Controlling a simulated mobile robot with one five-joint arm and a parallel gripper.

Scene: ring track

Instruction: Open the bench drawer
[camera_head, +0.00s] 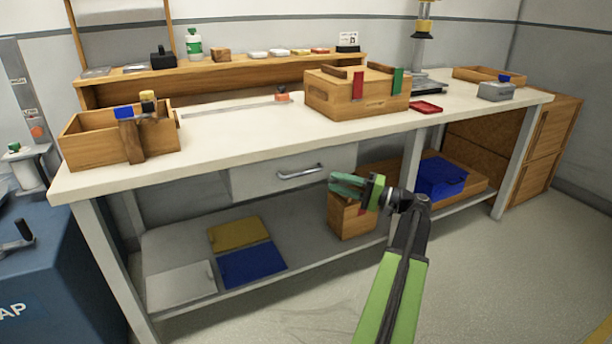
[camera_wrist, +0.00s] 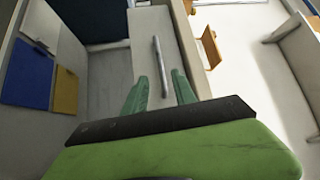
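The bench drawer (camera_head: 262,181) is a light grey box front under the white worktop, and it looks shut. Its silver bar handle (camera_head: 302,172) runs along the front. My gripper (camera_head: 333,182) is just right of and slightly below the handle's right end in the head view. In the wrist view the drawer front (camera_wrist: 142,50) fills the middle, with the handle (camera_wrist: 157,55) ahead. The green fingers of my gripper (camera_wrist: 159,80) are apart, with the handle's near end appearing between them. No contact shows; the exact gap cannot be told.
The workbench (camera_head: 220,144) carries a wooden box (camera_head: 355,103) and an open wooden tray (camera_head: 95,148). Below, the shelf (camera_head: 190,242) holds coloured panels, a wooden box (camera_head: 350,220) near my gripper and a blue bin (camera_head: 440,178). The floor in front is clear.

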